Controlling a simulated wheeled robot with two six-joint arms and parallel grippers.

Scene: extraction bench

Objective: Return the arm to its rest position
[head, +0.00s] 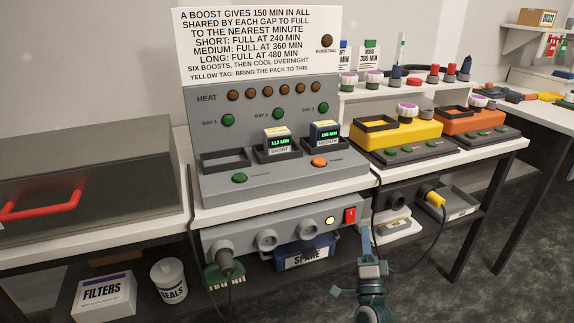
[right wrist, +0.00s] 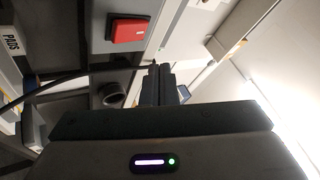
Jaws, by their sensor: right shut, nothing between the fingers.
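My right gripper (head: 367,238) shows in the head view in front of the bench, low and right of the grey panel's red switch (head: 350,215). Its fingers are shut with nothing between them. In the right wrist view the closed fingers (right wrist: 158,78) point toward the bench front, with the red switch (right wrist: 128,30) beyond them. The gripper appears apart from the bench. My left gripper is not in view.
A grey charging station (head: 300,180) with two packs stands on the bench. Yellow (head: 400,140) and orange (head: 470,125) units stand to its right. A black cable (head: 420,262) loops from a yellow plug (head: 435,198) near my right arm. Open floor lies at lower right.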

